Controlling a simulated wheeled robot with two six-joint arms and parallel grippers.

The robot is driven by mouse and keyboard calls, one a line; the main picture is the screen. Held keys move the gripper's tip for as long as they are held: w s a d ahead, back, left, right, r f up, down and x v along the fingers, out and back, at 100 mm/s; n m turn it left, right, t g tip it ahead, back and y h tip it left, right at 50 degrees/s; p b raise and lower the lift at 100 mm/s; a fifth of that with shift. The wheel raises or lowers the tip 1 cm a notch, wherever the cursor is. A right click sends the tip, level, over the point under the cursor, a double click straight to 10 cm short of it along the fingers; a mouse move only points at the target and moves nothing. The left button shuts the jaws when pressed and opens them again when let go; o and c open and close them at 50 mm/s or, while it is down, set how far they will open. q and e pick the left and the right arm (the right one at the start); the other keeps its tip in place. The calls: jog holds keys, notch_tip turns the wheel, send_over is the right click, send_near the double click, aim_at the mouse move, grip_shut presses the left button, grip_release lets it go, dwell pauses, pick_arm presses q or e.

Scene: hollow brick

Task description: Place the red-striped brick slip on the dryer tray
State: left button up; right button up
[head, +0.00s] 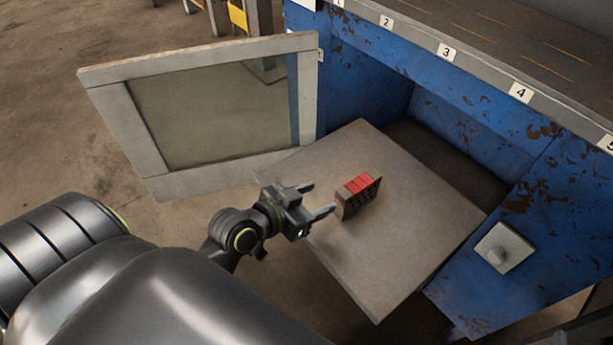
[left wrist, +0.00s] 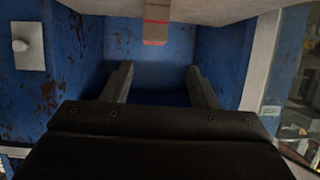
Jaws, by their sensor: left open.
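The red-striped brick slip (head: 359,195) stands on the pulled-out dryer tray (head: 420,240), a little left of the tray's middle. It is dark with holes in its face and red bands on top. My left gripper (head: 322,197) is open and empty just left of the brick slip, its fingers pointing at it. In the left wrist view, the brick slip (left wrist: 156,24) shows at the top, beyond and between the open fingers (left wrist: 160,82), with the tray (left wrist: 215,10) around it. My right gripper is not in view.
The blue, rust-spotted dryer cabinet (head: 560,205) stands behind the tray, with numbered labels along its top edge. Its framed glass door (head: 120,75) hangs open at the left. A grey plate with a knob (head: 503,248) is on the right front. The tray's right side is bare.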

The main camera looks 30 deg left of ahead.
pick_arm(q)
jog(key=s+a+r+n+t+y, duration=0.2)
jog(key=s+a+r+n+y, duration=0.1)
jog(key=s+a+n+y, duration=0.1)
jog(key=shift+s+a+r+y, duration=0.35)
jog(key=shift+s+a+y, duration=0.15)
jog(key=shift+s+a, duration=0.5)
jog(key=shift+w, duration=0.1)
